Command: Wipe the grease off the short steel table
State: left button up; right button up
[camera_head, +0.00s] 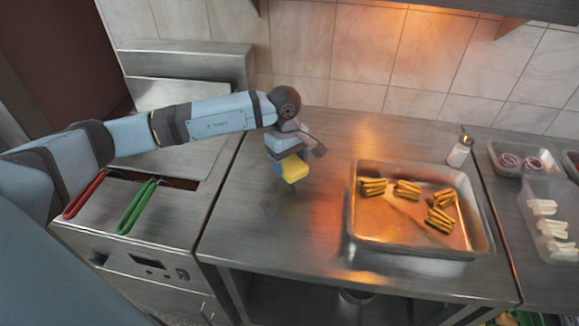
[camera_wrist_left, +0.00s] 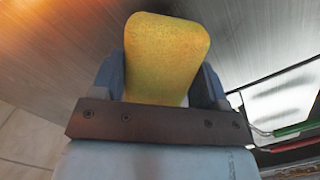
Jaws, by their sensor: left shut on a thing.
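My left gripper (camera_head: 286,163) is shut on a yellow sponge (camera_head: 294,168). I cannot tell whether the sponge touches the steel. A small dark patch shows just below the sponge; I cannot tell whether it is grease or shadow. Orange light glares on the steel near the tray. My right gripper is not in view.
A metal tray (camera_head: 352,236) with several bundles of fries-like food stands on the right of the table. A small shaker (camera_head: 459,152) stands behind it. A fryer with red (camera_head: 84,195) and green (camera_head: 136,207) handles adjoins the left. Containers (camera_head: 552,190) stand right. The table's middle is clear.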

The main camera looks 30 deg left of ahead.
pick_arm(q)
jog(key=shift+r+p, duration=0.3)
jog(key=shift+r, duration=1.05)
jog(key=shift+f, duration=0.1)
